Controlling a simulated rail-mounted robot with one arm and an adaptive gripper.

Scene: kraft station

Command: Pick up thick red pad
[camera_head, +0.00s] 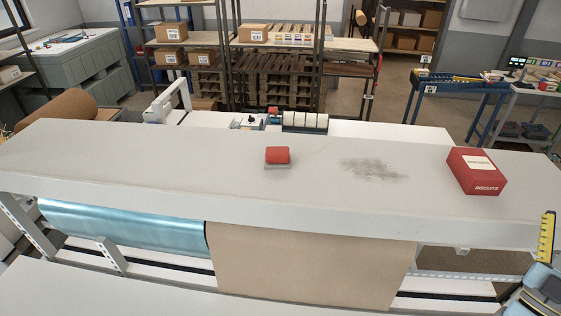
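A thick red pad (277,154) with rounded corners lies on the pale grey shelf top (130,160), near its middle. A thin grey layer (277,167) shows under its front edge; I cannot tell if it is part of the pad. My gripper is not recognisable in this view, so its distance from the pad does not show.
A red biscuit box (476,171) lies to the right on the shelf top, beyond a dark smudge (373,169). Brown paper (310,265) hangs below the front edge. The shelf top's left side is clear.

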